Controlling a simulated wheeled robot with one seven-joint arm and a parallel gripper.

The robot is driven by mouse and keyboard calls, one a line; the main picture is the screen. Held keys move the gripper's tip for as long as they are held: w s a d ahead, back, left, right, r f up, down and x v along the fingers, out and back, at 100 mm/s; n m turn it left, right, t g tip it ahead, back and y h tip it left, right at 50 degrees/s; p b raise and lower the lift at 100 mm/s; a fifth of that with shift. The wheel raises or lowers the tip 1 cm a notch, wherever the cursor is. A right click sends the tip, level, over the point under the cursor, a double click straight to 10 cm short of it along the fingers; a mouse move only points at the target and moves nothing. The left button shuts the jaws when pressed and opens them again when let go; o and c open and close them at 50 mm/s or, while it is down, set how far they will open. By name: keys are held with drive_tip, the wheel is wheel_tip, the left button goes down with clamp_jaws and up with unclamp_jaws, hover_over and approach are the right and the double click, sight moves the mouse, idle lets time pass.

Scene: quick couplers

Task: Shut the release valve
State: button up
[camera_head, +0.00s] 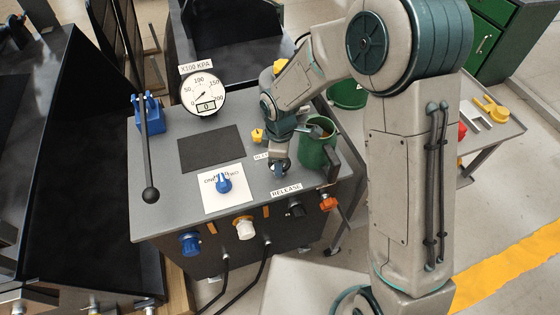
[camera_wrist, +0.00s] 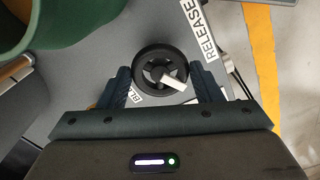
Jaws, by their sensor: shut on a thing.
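The release valve is a small black spoked handwheel (camera_wrist: 150,54) with a white pointer mark, in the wrist view. The RELEASE label (camera_wrist: 210,30) is beside it, and also shows on the bench top in the head view (camera_head: 286,189). My gripper (camera_wrist: 165,84) is shut on the handwheel, one dark ribbed finger on each side of its rim. In the head view my gripper (camera_head: 280,166) is low over the bench top and mostly hides the wheel. I cannot tell from the pointer whether the valve is open or shut.
A green container (camera_head: 316,148) stands close to the right of my gripper. A yellow knob (camera_head: 258,135) is just behind it to the left. The gauge (camera_head: 203,93) shows 0. A long black lever (camera_head: 146,150) and a blue knob (camera_head: 224,184) are farther left.

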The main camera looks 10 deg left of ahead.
drive_tip(key=m+b, duration=0.2)
drive_tip(key=m, duration=0.1)
drive_tip(key=shift+f+m, duration=0.1)
drive_tip(key=shift+m, duration=0.3)
drive_tip(key=m+b, duration=0.2)
drive_tip(key=m, duration=0.1)
drive_tip(key=shift+m, duration=0.3)
drive_tip(key=m+b, duration=0.2)
drive_tip(key=m, duration=0.4)
drive_tip(key=shift+a+b, duration=0.1)
drive_tip(key=shift+b, duration=0.2)
drive_tip(key=m+b, duration=0.1)
drive_tip(key=m, duration=0.4)
drive_tip(key=shift+m, duration=0.4)
drive_tip(key=m, duration=0.4)
drive_tip(key=shift+m, duration=0.4)
drive_tip(key=shift+r, duration=0.2)
drive_tip(key=o, duration=1)
drive_tip(key=shift+f, duration=0.1)
